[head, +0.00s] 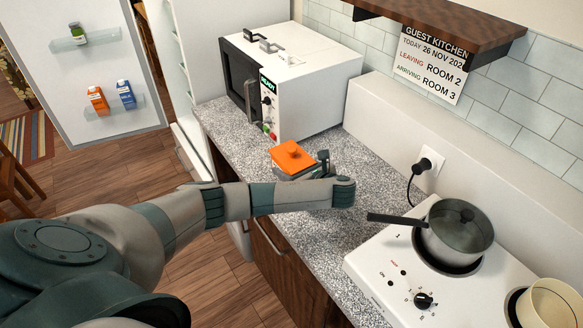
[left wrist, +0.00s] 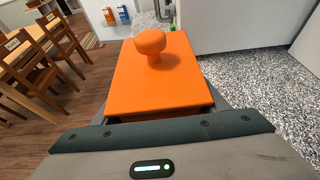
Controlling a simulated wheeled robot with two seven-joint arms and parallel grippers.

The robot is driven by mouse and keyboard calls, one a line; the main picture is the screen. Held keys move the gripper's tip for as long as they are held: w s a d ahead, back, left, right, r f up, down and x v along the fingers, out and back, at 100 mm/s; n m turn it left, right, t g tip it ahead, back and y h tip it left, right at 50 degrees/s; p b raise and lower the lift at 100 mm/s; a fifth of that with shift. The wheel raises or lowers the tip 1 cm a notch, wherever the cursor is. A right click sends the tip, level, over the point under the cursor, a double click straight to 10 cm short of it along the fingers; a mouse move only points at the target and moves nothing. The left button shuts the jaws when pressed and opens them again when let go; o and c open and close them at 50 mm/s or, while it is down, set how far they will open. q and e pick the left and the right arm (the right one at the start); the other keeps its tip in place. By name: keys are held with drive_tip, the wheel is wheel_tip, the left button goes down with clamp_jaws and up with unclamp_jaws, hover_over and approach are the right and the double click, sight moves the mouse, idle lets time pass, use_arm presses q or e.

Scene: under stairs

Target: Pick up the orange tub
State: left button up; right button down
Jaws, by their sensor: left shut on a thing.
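The orange tub (head: 291,157) has a flat orange lid with a round knob on top. In the head view it is at the counter's front edge, just in front of the microwave. My left gripper (head: 322,163) is at the tub and shut on it. In the left wrist view the orange lid (left wrist: 160,85) fills the middle, right beyond the gripper body. The fingertips and the tub's lower part are mostly hidden, and I cannot tell whether the tub touches the counter. My right gripper is not in view.
A white microwave (head: 300,80) stands close behind the tub. A stove (head: 400,270) with a lidded pan (head: 458,235) is at the right, its handle pointing left. The open fridge door (head: 90,75) is at upper left. Speckled counter (head: 370,170) is bare right of the gripper.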

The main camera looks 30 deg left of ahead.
sight(293, 174)
use_arm(q)
drive_tip(key=s+d+r, duration=0.1)
drive_tip(key=s, duration=0.1)
drive_tip(key=s+d+r+p, duration=0.1)
drive_tip(key=s+d+r, duration=0.1)
drive_tip(key=shift+s+d+r, duration=0.1)
drive_tip(key=shift+r, duration=0.1)
drive_tip(key=shift+s+d+r+p, duration=0.45)
drive_tip(key=shift+s+r+p, duration=0.05)
drive_tip(key=shift+s+p, duration=0.25)
drive_tip(key=shift+s+d, duration=0.15)
drive_tip(key=shift+d, duration=0.05)
drive_tip(key=shift+s+d+r, duration=0.3)
drive_tip(key=shift+s+d, duration=0.05)
drive_tip(key=shift+s+d+r+b, duration=0.1)
drive_tip(key=shift+s+r+b, duration=0.15)
drive_tip(key=shift+s+b, duration=0.1)
